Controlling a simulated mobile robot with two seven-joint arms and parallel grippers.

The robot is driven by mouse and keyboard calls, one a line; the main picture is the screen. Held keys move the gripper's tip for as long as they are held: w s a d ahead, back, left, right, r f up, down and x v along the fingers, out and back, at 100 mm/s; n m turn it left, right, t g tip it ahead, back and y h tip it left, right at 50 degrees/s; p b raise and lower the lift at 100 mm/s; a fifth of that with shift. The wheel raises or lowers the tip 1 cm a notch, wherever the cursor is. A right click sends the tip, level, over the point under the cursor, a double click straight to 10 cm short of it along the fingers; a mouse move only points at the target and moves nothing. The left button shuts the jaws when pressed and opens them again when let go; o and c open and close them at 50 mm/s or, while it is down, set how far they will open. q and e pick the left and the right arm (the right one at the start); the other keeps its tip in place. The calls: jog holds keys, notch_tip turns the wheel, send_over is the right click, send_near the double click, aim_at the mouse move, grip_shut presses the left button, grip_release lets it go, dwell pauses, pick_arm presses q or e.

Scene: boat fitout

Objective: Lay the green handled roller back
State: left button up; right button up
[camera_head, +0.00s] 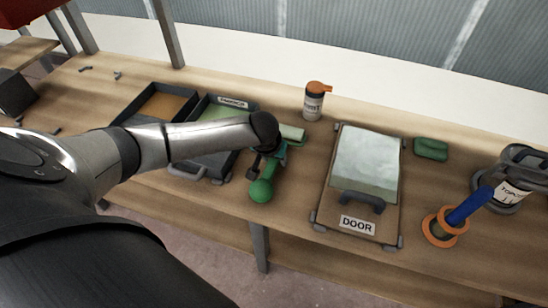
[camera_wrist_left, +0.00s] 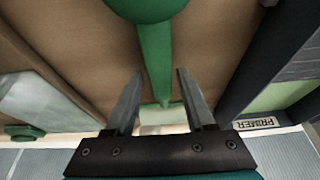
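The green handled roller shows in the head view as a green ball end (camera_head: 261,190) with a pale green sleeve (camera_head: 291,133) at its far end, between the primer tray and the door panel. My left gripper (camera_head: 268,160) is over its handle. In the left wrist view the fingers (camera_wrist_left: 160,75) are apart, one on each side of the narrow green handle (camera_wrist_left: 153,50), with small gaps visible. I cannot tell whether the roller touches the bench. My right gripper is not in view.
The tray labelled PRIMER (camera_head: 234,103) stands just left, under my left arm, beside a brown-lined tray (camera_head: 158,104). The DOOR panel (camera_head: 360,240) lies right. An orange-capped bottle (camera_head: 314,103), green block (camera_head: 431,149) and blue-and-orange tool (camera_head: 468,207) stand around. The bench's front edge is near.

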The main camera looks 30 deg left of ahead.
pick_arm(q)
jog(key=shift+o, duration=0.8)
jog(key=p+v, duration=0.4)
jog(key=v, duration=1.1)
jog(key=shift+s+d+r, duration=0.1)
